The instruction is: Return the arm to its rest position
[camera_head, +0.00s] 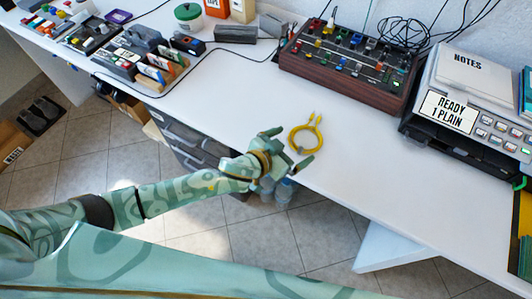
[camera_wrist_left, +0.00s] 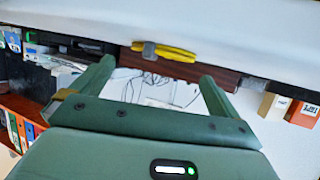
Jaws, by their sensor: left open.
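My left arm (camera_head: 170,195) reaches in from the left, patterned in pale green. Its gripper (camera_head: 288,149) is at the front edge of the white desk, with the two fingers spread apart and nothing between them. In the left wrist view the gripper (camera_wrist_left: 157,72) also shows two separate green fingers with an empty gap. A coiled yellow cable (camera_head: 320,136) lies on the desk just beyond the fingertips, apart from them. The yellow cable (camera_wrist_left: 177,53) shows at the desk's edge in the wrist view. My right gripper is not in view.
A mixer-like box (camera_head: 345,75) with knobs stands at the desk's back. A grey machine (camera_head: 440,110) marked "READY 1 PLAIN" is at the right. A card rack (camera_head: 140,68) and small boxes are at the left. Drawers (camera_head: 190,140) stand under the desk. The desk's middle is mostly clear.

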